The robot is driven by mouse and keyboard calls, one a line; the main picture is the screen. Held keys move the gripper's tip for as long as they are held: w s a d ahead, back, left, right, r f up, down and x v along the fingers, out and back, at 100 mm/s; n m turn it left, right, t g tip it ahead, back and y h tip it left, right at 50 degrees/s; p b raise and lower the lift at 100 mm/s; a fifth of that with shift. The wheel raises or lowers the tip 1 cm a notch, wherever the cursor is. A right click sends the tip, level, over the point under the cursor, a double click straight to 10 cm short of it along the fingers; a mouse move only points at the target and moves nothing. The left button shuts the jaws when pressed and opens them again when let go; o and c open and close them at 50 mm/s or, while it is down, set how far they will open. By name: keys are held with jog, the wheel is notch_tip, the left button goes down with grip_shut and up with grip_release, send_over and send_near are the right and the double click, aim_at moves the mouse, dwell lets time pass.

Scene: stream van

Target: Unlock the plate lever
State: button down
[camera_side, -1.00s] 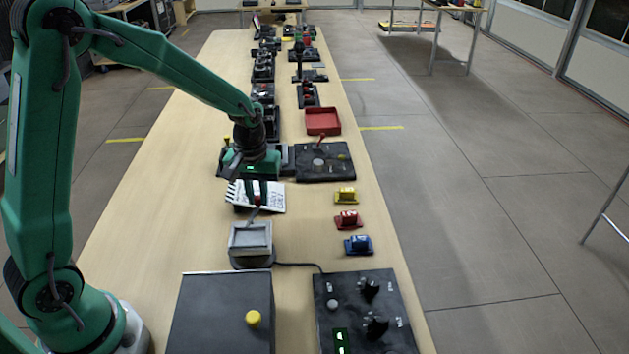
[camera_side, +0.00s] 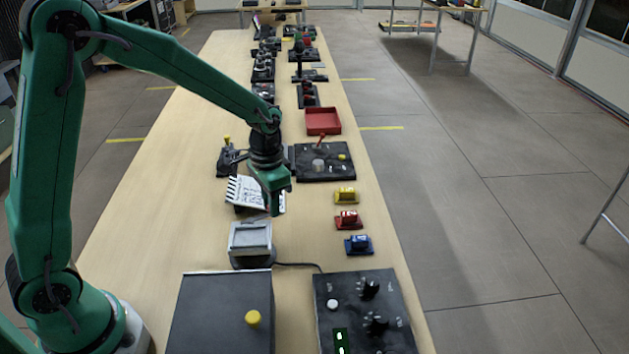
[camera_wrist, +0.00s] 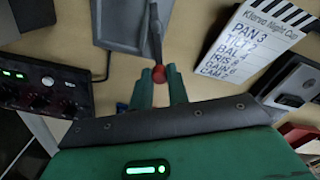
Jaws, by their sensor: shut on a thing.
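The plate is a grey square pad on a dark base (camera_side: 250,240), in the middle of the table in the side view. It also shows at the top of the wrist view (camera_wrist: 122,22). A dark lever (camera_wrist: 155,32) with a red ball knob (camera_wrist: 159,73) reaches from the plate's edge toward me. My gripper (camera_wrist: 159,77) is shut on the red knob, with a green finger on each side. In the side view my gripper (camera_side: 277,208) is just behind the plate and right of its middle; the knob is hidden there.
A tilted white cue card (camera_side: 248,193) stands close behind the plate. Small yellow (camera_side: 346,196), red (camera_side: 347,220) and blue (camera_side: 358,244) blocks stand to the right. A black knob panel (camera_side: 365,312) and a dark box with a yellow button (camera_side: 253,318) are in front.

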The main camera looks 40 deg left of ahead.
jog(key=shift+s+d+m, duration=0.15)
jog(key=shift+m, duration=0.35)
jog(key=c, duration=1.3)
grip_release()
jog(key=shift+c, duration=0.2)
jog(key=shift+r, duration=3.85)
jog(key=shift+r, duration=0.1)
